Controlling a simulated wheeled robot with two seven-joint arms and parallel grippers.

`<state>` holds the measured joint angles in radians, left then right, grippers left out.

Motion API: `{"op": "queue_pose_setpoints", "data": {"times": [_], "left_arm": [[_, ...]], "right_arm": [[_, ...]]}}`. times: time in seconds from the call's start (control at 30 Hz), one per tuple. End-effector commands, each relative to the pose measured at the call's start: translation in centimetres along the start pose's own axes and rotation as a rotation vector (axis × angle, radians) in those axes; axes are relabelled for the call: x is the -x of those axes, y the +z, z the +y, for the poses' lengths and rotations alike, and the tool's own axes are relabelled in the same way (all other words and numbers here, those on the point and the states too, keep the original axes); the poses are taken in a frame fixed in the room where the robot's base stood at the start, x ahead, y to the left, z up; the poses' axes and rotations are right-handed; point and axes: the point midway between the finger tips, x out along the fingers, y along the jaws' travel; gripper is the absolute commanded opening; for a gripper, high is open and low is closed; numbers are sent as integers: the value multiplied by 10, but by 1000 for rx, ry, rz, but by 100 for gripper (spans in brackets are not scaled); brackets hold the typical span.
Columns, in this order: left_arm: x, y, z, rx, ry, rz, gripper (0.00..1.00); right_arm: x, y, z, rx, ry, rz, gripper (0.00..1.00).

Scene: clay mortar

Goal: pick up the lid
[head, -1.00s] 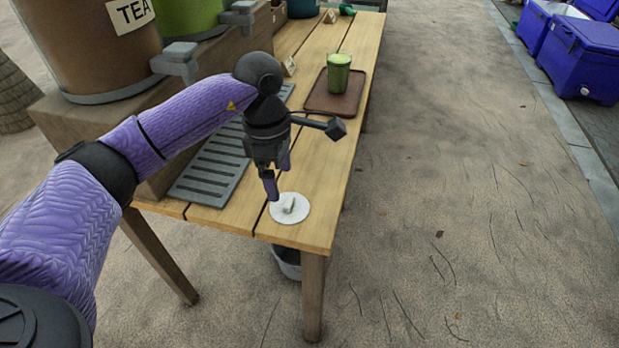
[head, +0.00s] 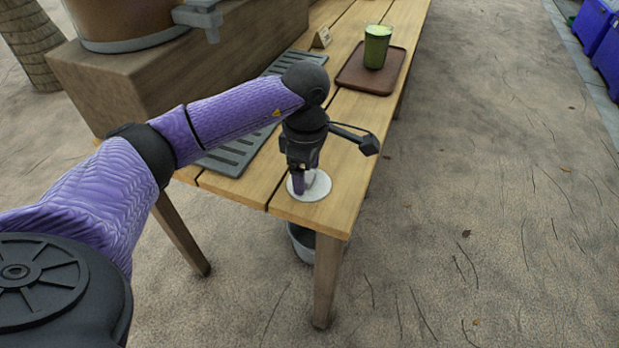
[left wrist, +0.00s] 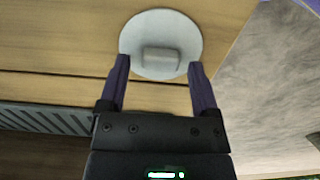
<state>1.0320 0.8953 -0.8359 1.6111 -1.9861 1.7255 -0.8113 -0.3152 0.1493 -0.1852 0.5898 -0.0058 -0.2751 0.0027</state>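The lid (head: 321,187) is a round white disc with a raised handle, lying flat on the wooden table near its front corner. It also shows in the left wrist view (left wrist: 160,30), with its block-shaped handle (left wrist: 161,60) toward the fingers. My left gripper (head: 304,184) points down at the lid. In the left wrist view its two purple fingers (left wrist: 160,80) are spread open, with the handle ahead between their tips. I cannot tell whether the fingers touch the lid. My right gripper is not in view.
A brown tray (head: 353,78) with a green drink (head: 377,46) stands farther back on the table (head: 345,140). A grey slatted drip mat (head: 228,158) lies left of the lid. A wooden riser (head: 120,100) bears a brown dispenser. A grey bucket (head: 303,240) is below the table.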

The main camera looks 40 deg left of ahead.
Motion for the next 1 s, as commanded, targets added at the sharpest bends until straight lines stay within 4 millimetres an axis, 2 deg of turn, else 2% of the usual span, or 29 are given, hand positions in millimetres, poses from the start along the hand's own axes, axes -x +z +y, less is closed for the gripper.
{"op": "queue_pose_setpoints", "data": {"times": [0.03,0.3,0.37,0.57,0.63,0.9,1.0], "left_arm": [[0,0,0,0,0,0,68],[0,0,0,1,0,0,11],[0,0,0,1,0,0,0],[1,0,0,1,0,0,0],[8,0,0,1,3,-1,0],[81,0,1,1,7,-3,0],[96,1,0,-12,5,-2,0]], "right_arm": [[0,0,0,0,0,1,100],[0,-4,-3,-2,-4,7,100],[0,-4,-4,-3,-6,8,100],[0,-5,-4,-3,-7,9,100],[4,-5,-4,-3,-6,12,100],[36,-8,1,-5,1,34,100],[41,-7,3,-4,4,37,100]]}}
